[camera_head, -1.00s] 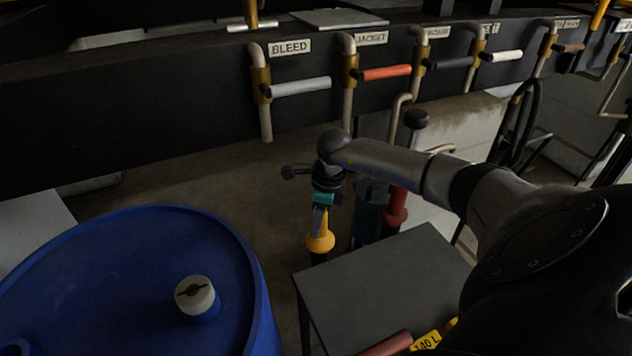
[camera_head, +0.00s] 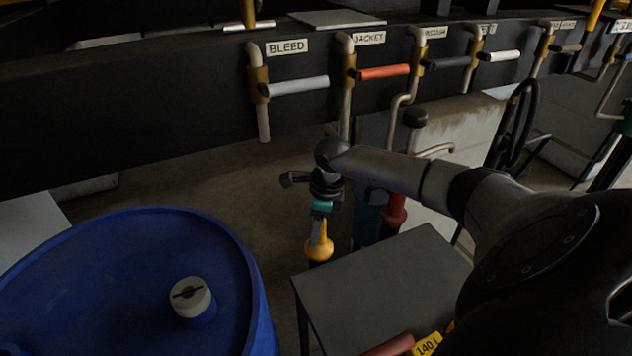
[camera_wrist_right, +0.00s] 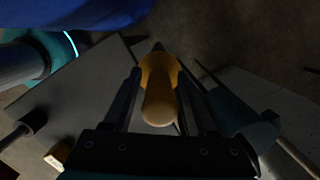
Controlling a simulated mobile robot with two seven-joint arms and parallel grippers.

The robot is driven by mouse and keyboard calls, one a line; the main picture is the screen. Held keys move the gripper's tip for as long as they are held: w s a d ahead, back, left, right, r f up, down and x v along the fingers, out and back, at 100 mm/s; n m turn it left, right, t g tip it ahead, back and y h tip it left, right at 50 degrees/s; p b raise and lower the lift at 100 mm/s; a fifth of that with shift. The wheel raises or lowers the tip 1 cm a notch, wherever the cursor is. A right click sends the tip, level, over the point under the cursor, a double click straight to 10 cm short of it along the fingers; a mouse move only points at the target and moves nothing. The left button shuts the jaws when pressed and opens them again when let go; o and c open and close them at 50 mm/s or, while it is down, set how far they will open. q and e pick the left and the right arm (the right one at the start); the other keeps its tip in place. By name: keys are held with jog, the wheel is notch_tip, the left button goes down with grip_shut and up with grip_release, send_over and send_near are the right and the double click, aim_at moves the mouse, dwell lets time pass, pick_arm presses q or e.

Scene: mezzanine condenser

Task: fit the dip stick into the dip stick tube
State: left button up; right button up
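The dip stick shows as a yellow handle with a wide collar (camera_head: 319,250) in the head view. Its rounded handle end (camera_wrist_right: 160,105) points toward the camera in the right wrist view. My right gripper (camera_head: 320,228) reaches down from above, and its two fingers (camera_wrist_right: 159,85) lie close along both sides of the handle, shut on it. A short dark piece (camera_head: 318,263) shows directly below the collar; I cannot tell whether it is the stick or the dip stick tube. The tube cannot be made out clearly. My left gripper is not in view.
A blue drum (camera_head: 120,275) with a grey cap (camera_head: 191,296) stands at left. A grey table (camera_head: 385,285) is close on the right. A red post (camera_head: 395,212) and a teal cylinder (camera_head: 367,218) stand behind. A dark beam (camera_head: 150,110) with labelled valve handles runs across the back.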

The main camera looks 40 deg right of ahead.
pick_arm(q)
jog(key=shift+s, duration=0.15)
pick_arm(e)
jog(key=shift+o, duration=0.9)
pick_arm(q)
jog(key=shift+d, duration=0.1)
pick_arm(e)
jog(key=shift+r, duration=0.1)
jog(key=r+p, duration=0.1)
jog(key=r, duration=0.3)
jog(key=s+d+r+p, duration=0.1)
jog(key=r, duration=0.4)
jog(key=r+p, duration=0.1)
jog(key=r, duration=0.4)
jog(key=shift+s+d, duration=0.15)
jog(key=shift+s, duration=0.2)
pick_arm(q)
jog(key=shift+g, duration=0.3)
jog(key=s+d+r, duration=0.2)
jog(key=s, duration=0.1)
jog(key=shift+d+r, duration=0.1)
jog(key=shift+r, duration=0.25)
pick_arm(e)
jog(key=shift+r, duration=0.45)
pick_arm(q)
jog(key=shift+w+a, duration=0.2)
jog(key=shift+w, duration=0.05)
